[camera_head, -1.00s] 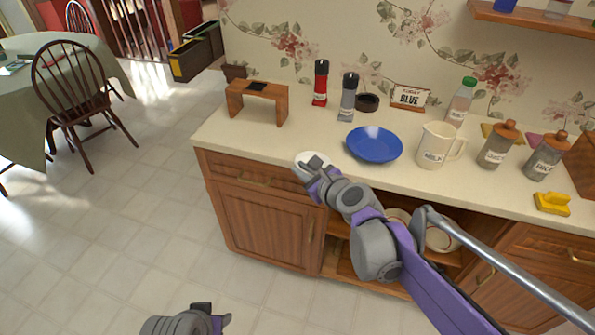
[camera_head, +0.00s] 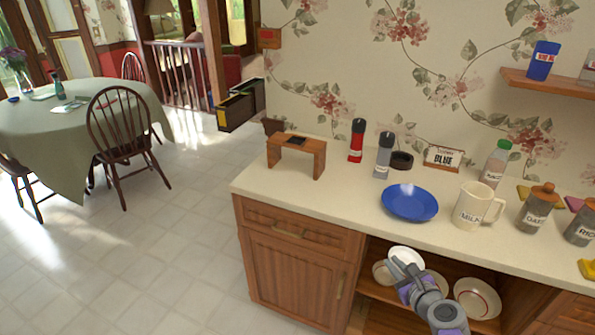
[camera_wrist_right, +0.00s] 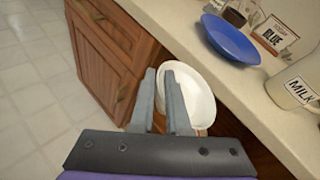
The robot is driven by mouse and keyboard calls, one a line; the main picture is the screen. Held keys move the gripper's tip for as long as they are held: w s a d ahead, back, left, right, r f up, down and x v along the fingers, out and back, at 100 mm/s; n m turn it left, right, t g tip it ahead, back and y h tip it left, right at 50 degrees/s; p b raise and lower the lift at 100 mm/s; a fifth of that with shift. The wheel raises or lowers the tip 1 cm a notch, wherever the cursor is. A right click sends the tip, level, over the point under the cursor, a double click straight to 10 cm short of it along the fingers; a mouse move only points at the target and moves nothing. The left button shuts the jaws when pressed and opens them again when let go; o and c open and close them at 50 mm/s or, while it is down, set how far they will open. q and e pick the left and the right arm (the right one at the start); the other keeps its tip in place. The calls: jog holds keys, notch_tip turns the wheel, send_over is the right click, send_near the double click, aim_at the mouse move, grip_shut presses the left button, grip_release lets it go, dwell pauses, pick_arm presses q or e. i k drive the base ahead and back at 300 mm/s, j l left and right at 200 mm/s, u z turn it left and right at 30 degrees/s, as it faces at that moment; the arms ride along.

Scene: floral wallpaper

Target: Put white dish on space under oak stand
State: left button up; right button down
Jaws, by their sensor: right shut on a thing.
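The white dish (camera_head: 407,256) is held by my right gripper (camera_head: 404,271), in front of the open cupboard below the counter's front edge. In the right wrist view the dish (camera_wrist_right: 198,92) is tilted, with its rim between the two fingers (camera_wrist_right: 165,78). The oak stand (camera_head: 310,146) is a small wooden bridge at the counter's left end, with a dark square on top. The space under the oak stand (camera_head: 295,168) looks empty. The stand is to the left of and above the dish in the head view. My left gripper is out of view.
A blue plate (camera_head: 409,202) and a milk mug (camera_head: 475,207) stand on the counter. Red (camera_head: 356,141) and grey (camera_head: 383,156) shakers stand right of the stand. Bare counter (camera_head: 345,193) lies between stand and plate. More dishes (camera_head: 477,297) sit in the cupboard.

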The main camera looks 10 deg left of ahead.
aim_at(296, 169)
jog(key=i+j+z, duration=0.25)
jog(key=j, duration=0.65)
jog(key=j+z, duration=0.25)
jog(key=j, duration=0.65)
jog(key=k, duration=0.05)
